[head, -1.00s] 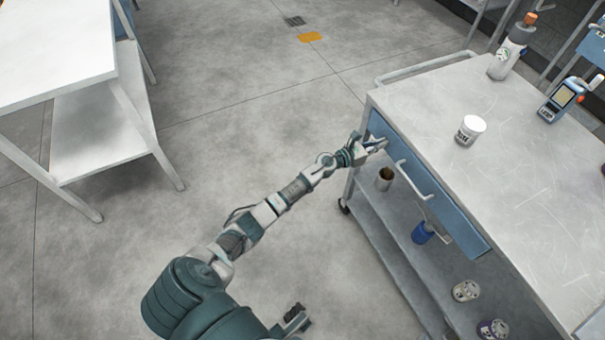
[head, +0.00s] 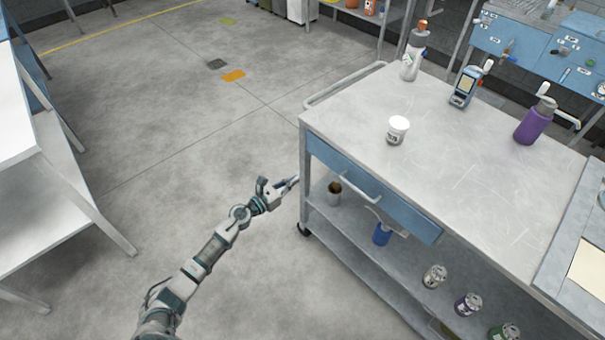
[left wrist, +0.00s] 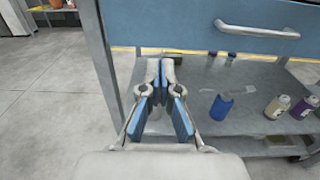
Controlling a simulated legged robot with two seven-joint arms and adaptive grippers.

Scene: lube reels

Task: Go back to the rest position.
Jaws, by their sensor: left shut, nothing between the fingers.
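My left gripper (head: 288,185) is at the end of my left arm, which reaches up from the bottom of the head view. It is beside the near left corner of the grey cart (head: 450,130), in front of the cart's blue drawer (head: 370,187). In the left wrist view its fingers (left wrist: 162,72) are together with nothing between them. The cart's leg and lower shelf (left wrist: 240,85) lie beyond the fingers there. My right gripper is in neither view.
The cart top holds a white cup (head: 397,130), a spray bottle (head: 413,52), a handheld meter (head: 464,87) and a purple bottle (head: 535,121). A blue can (head: 382,234) and several other cans stand on the lower shelf. A white table (head: 15,110) stands left; floor between is clear.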

